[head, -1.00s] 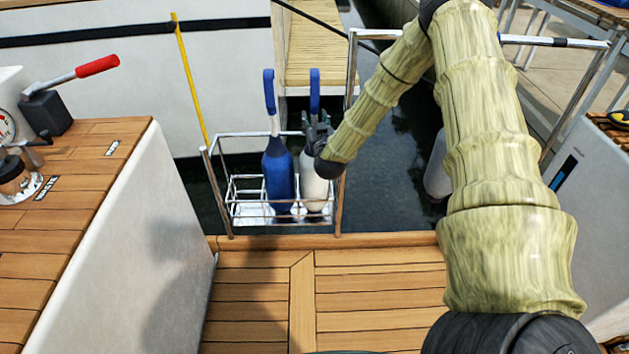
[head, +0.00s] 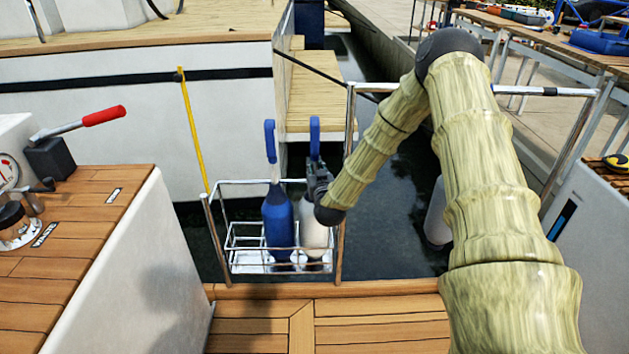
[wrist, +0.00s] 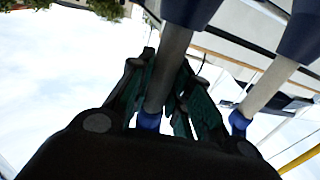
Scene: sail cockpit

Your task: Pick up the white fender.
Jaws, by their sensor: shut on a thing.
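The white fender (head: 314,238) stands upright in the right part of a metal rail basket (head: 248,266), with a blue loop (head: 315,135) above it. My gripper (head: 316,180) is at the neck of the white fender, just below the loop, coming in from the right. In the wrist view my gripper (wrist: 170,95) is shut around a pale shaft (wrist: 172,65) with blue at both ends. The blue fender (head: 278,228) stands close on the left in the same basket. The lower part of the white fender is partly behind the basket rails.
A metal rail (head: 520,90) runs on the right. Another pale fender (head: 437,215) hangs near the water, partly behind my arm. The teak deck (head: 375,320) in front is clear.

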